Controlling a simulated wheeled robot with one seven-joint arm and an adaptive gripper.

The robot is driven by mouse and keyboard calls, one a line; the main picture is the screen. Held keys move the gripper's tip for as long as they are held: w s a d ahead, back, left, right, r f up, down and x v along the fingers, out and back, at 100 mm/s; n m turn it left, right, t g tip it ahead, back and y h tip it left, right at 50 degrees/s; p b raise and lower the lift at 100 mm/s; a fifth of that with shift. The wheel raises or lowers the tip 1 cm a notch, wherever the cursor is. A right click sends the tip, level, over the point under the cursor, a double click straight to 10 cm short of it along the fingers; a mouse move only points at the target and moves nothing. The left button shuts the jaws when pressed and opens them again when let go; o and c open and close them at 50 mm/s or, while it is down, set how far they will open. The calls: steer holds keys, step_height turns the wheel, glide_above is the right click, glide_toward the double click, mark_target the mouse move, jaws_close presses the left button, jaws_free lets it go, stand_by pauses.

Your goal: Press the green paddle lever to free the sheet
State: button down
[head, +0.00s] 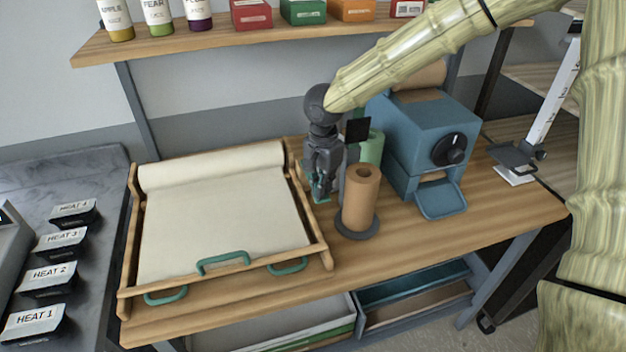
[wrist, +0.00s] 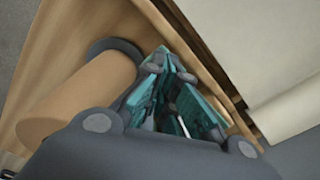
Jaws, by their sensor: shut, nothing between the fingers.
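A cream sheet (head: 220,215) lies in a wooden frame (head: 313,230) on the bench, with a rolled end at the back. Green handle-like loops sit along the frame's front: a left one (head: 166,297), a middle one (head: 224,260) and a right one (head: 288,266). I cannot tell whether any of these is the paddle lever; no clear paddle shape shows. My gripper (head: 321,192) points down between the frame's right side and a brown paper roll (head: 360,200). It is shut and empty. The wrist view shows its green fingers (wrist: 178,100) close together, with the brown roll (wrist: 75,95) at left.
The brown roll stands on a dark round base. A green cylinder (head: 371,147) is behind it. A blue machine (head: 432,130) with a black dial and front flap stands to the right. A shelf (head: 210,40) hangs above. Black heat-labelled boxes (head: 60,240) are at left.

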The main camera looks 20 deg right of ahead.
steer(key=shift+f, duration=2.75)
steer(key=shift+r, duration=0.15)
step_height(320, 180, up, 11)
steer(key=p, duration=1.2)
stand_by(0.3)
stand_by(0.4)
